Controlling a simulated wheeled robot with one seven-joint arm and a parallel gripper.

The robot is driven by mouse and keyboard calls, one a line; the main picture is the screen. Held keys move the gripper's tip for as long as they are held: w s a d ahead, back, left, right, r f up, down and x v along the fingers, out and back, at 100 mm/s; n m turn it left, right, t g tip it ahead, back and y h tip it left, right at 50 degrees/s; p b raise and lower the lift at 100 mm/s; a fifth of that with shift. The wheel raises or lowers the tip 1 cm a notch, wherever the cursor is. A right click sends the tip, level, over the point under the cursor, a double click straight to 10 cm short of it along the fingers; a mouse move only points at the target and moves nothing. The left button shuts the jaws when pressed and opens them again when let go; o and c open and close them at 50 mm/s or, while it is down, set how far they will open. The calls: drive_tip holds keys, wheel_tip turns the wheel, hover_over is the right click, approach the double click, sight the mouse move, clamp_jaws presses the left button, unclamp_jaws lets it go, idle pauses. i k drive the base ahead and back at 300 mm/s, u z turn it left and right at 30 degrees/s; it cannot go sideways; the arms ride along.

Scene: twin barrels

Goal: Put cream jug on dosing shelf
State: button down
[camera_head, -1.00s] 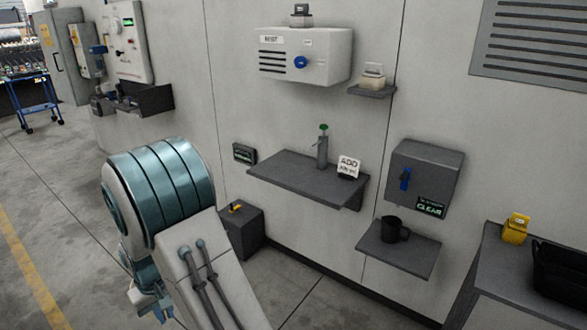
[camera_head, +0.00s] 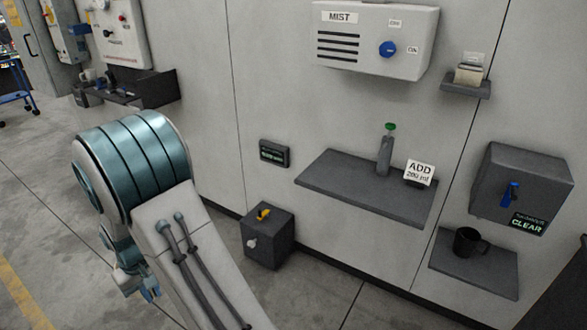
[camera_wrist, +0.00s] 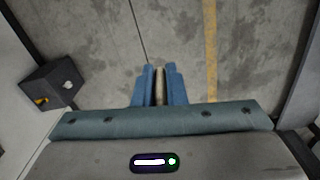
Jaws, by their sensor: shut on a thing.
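My gripper (camera_wrist: 159,72) is shut on a narrow cream-coloured thing, which I take to be the cream jug (camera_wrist: 159,88). Only a sliver of it shows between the blue fingers in the wrist view, over bare floor. In the head view my gripper (camera_head: 147,288) is low at the left, partly hidden by my arm, and the jug cannot be made out. The dosing shelf (camera_head: 335,178) is the grey wall shelf at centre right, with a green-topped bottle (camera_head: 385,152) and an "ADD" card (camera_head: 420,172) on it. My gripper is well apart from it.
A black mug (camera_head: 468,242) stands on a lower right shelf (camera_head: 495,268) under a grey box with a blue lever (camera_head: 520,185). A MIST box (camera_head: 375,40) hangs above the dosing shelf. The shelf's left half is clear.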

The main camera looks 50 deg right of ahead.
sight(372, 188)
drive_tip(key=i, duration=1.75)
drive_tip(key=z, duration=3.3)
